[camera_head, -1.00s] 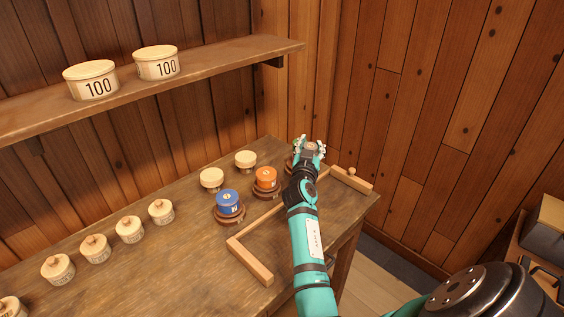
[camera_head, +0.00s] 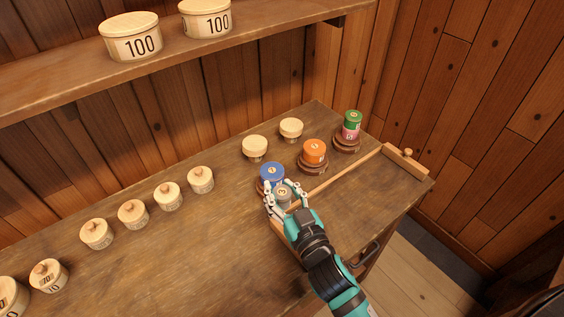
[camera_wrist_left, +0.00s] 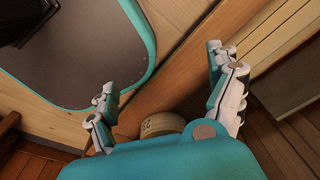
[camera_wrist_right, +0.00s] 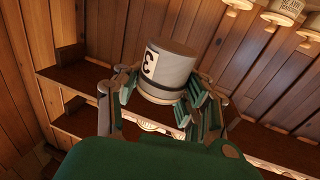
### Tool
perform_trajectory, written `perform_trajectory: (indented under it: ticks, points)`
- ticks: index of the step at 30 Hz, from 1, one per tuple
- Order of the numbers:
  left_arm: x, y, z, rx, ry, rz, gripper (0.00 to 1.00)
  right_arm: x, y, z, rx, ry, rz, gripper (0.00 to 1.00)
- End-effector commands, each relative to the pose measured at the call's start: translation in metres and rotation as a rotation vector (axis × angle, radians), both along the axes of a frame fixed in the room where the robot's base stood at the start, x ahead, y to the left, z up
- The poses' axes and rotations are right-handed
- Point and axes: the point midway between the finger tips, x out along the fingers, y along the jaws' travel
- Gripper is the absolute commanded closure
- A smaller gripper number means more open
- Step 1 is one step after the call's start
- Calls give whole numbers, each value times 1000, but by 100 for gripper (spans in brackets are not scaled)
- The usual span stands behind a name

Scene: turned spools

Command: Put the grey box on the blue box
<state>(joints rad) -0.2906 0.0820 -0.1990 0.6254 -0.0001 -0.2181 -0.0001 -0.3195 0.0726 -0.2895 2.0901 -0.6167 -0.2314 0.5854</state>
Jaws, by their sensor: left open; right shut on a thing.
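The grey box (camera_head: 283,198) is a small round drum, held in my right gripper (camera_head: 284,191). In the right wrist view the grey box (camera_wrist_right: 164,68) shows a white label with a 3, and the fingers are shut around its lower part. The blue box (camera_head: 271,171) is a round drum on a brown round stand on the bench. The grey box is just in front of the blue box in the head view and partly covers its stand; I cannot tell the gap. My left gripper (camera_wrist_left: 168,92) is open and empty, away from the bench top.
Right of the blue box, an orange box (camera_head: 314,151) sits on a stand, and a green box (camera_head: 352,119) sits on a pink box (camera_head: 350,133). Pale lidded pots (camera_head: 254,147) stand behind. A wooden rail (camera_head: 343,175) runs along the front. A shelf (camera_head: 280,27) hangs above.

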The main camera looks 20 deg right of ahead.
Motion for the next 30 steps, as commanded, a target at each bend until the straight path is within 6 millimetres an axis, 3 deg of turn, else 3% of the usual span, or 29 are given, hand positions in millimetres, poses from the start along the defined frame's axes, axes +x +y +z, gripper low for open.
perform_trajectory:
  ticks: [2,5,15,21,26,30]
  points:
    - [-10,1,1,1,15,0,10,-5,8,0,-1,0,21,91]
    - [-16,1,5,2,25,0,10,6,10,2,-3,-4,30,91]
    - [-16,0,27,1,25,0,10,96,-2,-6,-5,-2,26,91]
    - [-12,-2,33,-2,17,1,10,138,-7,-12,-3,-2,25,91]
    - [-10,-2,34,-2,14,0,10,150,-9,-16,-2,0,27,91]
    - [-9,-2,31,-2,14,0,10,150,-8,-35,1,4,26,91]
